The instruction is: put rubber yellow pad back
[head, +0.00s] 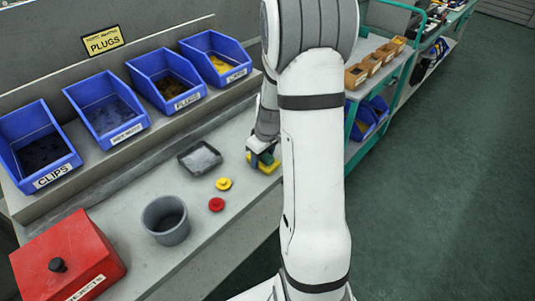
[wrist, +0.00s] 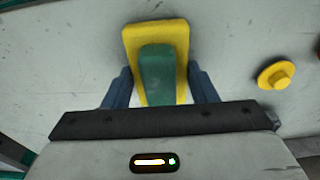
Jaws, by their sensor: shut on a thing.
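The yellow pad (wrist: 175,32) has rounded corners and a green block-shaped part (wrist: 156,75) on its near face. In the wrist view the blue fingers of my gripper (wrist: 160,85) stand on either side of it, shut on it. In the head view the yellow pad (head: 268,168) shows only in part beneath my gripper (head: 263,157), at the right side of the grey bench. I cannot tell whether it touches the bench top.
A yellow plug (head: 223,184) and a red plug (head: 216,204) lie left of my gripper. A dark tray (head: 184,163), a grey cup (head: 148,222) and a red box (head: 55,256) stand on the bench. Several blue bins line the raised shelf, including one labelled CLIPS (head: 52,177).

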